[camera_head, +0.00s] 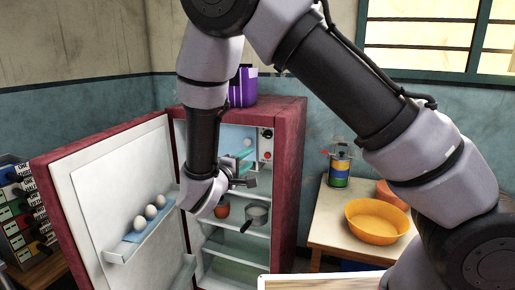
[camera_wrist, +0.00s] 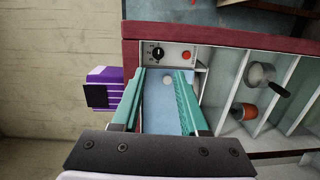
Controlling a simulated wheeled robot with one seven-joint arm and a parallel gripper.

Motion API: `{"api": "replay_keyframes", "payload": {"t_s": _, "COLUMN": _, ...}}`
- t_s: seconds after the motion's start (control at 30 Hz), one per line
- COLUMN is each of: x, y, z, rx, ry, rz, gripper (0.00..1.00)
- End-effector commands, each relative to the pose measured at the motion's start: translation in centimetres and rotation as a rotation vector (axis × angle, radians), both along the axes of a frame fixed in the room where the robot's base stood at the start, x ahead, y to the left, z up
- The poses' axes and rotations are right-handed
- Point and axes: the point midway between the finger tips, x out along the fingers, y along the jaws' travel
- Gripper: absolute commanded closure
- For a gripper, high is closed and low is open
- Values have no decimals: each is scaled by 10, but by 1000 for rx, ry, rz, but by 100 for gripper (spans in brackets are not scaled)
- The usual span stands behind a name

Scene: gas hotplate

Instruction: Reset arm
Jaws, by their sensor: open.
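My gripper (camera_head: 243,168) is at the open front of the red fridge (camera_head: 289,185), level with its upper compartment. In the wrist view my gripper (camera_wrist: 162,72) shows two green fingers spread apart with nothing held between them. The pale blue inside of the compartment shows between the fingers, with a small round white spot (camera_wrist: 168,80) on it. My arm comes down from above and hides part of the fridge's left side and door edge.
The fridge door (camera_head: 125,190) stands open leftward, with several eggs (camera_head: 150,212) on its shelf. A reddish pot (camera_head: 222,209) and a grey saucepan (camera_head: 257,214) stand inside the fridge. A purple container (camera_head: 243,87) sits on top. A table at right holds an orange bowl (camera_head: 376,220).

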Motion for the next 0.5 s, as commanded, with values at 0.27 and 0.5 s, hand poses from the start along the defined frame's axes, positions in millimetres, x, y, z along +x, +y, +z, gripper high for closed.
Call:
{"api": "replay_keyframes", "payload": {"t_s": 0.27, "x": 7, "y": -49, "z": 20, "rx": 62, "ry": 73, "rz": -161, "gripper": 56}}
{"api": "replay_keyframes", "payload": {"t_s": 0.5, "x": 4, "y": -121, "z": 43, "rx": 180, "ry": 195, "rz": -387, "gripper": 56}}
